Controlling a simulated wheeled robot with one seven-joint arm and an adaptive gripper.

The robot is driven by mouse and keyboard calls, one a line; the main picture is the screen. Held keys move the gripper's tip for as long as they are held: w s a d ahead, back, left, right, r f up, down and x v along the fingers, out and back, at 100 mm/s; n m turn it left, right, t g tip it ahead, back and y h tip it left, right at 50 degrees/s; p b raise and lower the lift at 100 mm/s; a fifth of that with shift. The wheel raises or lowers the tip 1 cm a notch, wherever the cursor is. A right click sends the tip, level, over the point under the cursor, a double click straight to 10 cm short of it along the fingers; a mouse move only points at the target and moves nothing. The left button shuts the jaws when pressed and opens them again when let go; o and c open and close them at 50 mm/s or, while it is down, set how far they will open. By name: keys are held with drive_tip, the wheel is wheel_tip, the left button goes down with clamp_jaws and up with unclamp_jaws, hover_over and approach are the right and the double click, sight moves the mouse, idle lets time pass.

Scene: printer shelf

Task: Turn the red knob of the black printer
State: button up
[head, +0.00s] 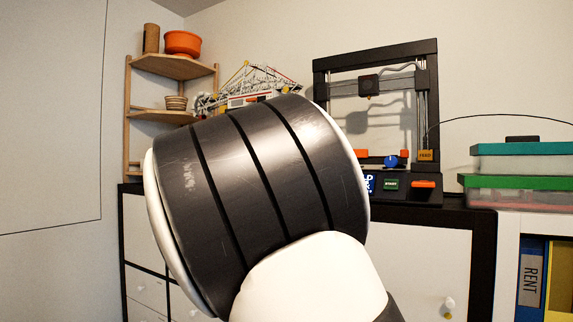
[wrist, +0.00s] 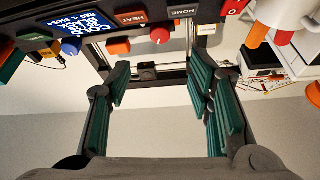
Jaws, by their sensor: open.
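The black printer (head: 433,90) stands on the cabinet at the right in the head view. Its front panel (wrist: 112,10) runs along the top of the wrist view, seen upside down. The red knob (wrist: 160,35) sticks out from that panel between the HEAT button (wrist: 130,18) and the HOME button (wrist: 183,11). In the head view my arm hides the knob and my gripper. My gripper (wrist: 160,72) has green-padded fingers spread wide and empty. The knob lies ahead of the gap between the fingertips, apart from both.
A blue knob (head: 391,161) and a START button (head: 391,184) also sit on the printer. Stacked boxes (head: 520,182) stand to its right. A wooden corner shelf (head: 175,66) and a model structure (head: 262,82) stand to its left.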

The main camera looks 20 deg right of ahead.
drive_tip(key=x, duration=1.2)
drive_tip(key=shift+w+d, duration=0.1)
drive_tip(key=shift+d, duration=0.05)
clamp_jaws()
